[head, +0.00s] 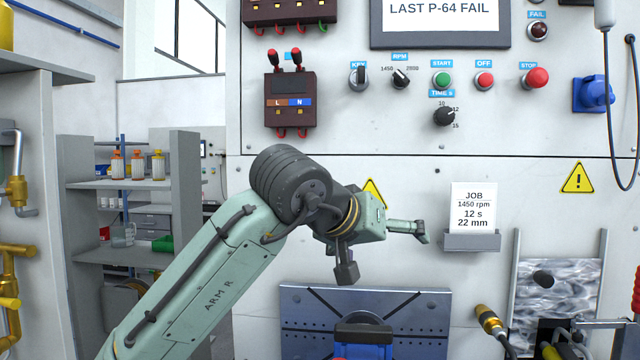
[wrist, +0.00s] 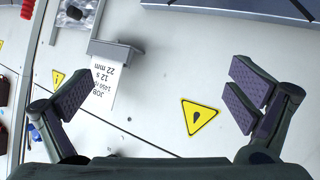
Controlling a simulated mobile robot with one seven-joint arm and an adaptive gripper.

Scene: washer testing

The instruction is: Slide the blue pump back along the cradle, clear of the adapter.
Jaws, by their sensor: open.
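A blue part that looks like the pump (head: 364,338) shows at the bottom centre of the head view, cut off by the frame edge. It stands in front of a slotted grey-blue plate (head: 310,312). I cannot make out the cradle or the adapter. My gripper (head: 386,252) is above the blue part, in front of the white panel, with its fingers spread wide. In the wrist view my gripper (wrist: 163,97) is open with nothing between its fingers. The pump does not show in the wrist view.
A job card holder (head: 472,241) sticks out of the panel right of my gripper; it also shows in the wrist view (wrist: 115,52). Brass-tipped tools (head: 490,322) and a metal-framed patterned panel (head: 565,285) stand at lower right. Grey shelves (head: 120,190) are at left.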

